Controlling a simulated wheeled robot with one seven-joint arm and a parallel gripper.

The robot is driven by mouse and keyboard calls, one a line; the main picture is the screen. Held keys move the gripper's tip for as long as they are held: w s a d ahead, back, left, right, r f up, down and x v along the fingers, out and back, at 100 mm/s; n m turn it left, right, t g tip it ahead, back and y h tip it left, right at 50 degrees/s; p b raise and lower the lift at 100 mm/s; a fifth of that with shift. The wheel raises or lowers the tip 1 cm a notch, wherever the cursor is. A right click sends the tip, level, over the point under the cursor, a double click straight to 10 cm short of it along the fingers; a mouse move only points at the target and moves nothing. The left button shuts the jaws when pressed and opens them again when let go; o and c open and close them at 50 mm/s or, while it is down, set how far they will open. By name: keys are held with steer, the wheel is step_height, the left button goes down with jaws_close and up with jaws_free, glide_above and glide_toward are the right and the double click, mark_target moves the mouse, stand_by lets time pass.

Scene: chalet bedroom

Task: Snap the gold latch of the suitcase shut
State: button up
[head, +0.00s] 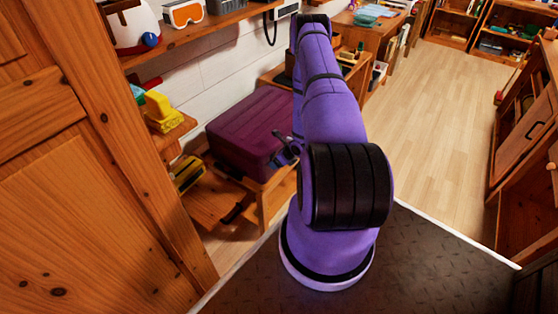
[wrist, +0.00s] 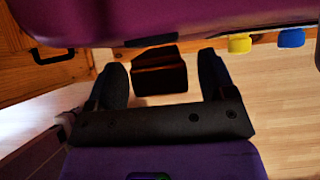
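The suitcase is a purple-maroon case (head: 245,125) on a low wooden bench or drawer unit against the wall in the head view. It fills the top of the wrist view (wrist: 180,20). In the wrist view a yellow tab (wrist: 239,44) and a blue tab (wrist: 291,38) show at its edge on the right. The yellow one may be the gold latch; I cannot tell its position. My gripper (wrist: 162,76) is open and empty, its two dark fingers apart beside the suitcase. In the head view my arm hides the suitcase's right end and part of the gripper.
A brown block-like thing (wrist: 160,74) shows beyond the gap between my fingers. A black handle (wrist: 52,55) is at the left of the wrist view. A wooden cabinet (head: 85,185) stands close on the left. Open wooden floor (head: 425,130) lies to the right.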

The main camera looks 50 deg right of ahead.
steer(key=v, duration=1)
steer(key=shift+s+r, duration=0.2)
steer(key=shift+r, duration=0.15)
